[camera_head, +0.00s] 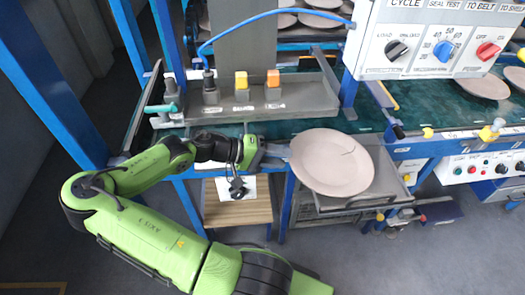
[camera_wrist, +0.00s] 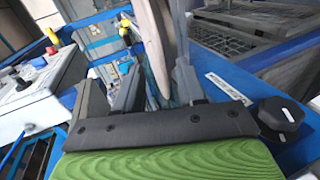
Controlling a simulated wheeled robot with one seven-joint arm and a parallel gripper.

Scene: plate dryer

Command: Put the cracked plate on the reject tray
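The cracked plate (camera_head: 322,172) is a pinkish round plate with a dark crack line near its upper right edge. My gripper (camera_head: 287,153) is shut on its left rim and holds it out over the front of the bench. In the wrist view the plate (camera_wrist: 152,40) shows edge-on between the two fingers of my gripper (camera_wrist: 157,85). A grey flat metal tray (camera_head: 397,188) lies lower, partly hidden behind the plate. I cannot read a label that marks it as the reject tray.
A metal shelf (camera_head: 315,98) with several coloured blocks stands behind my gripper. A white control panel (camera_head: 432,35) with knobs hangs at upper right. Other plates (camera_head: 482,87) lie on the green belt. Blue frame posts (camera_head: 50,80) stand at left. A wooden-topped stand (camera_head: 238,210) is below my wrist.

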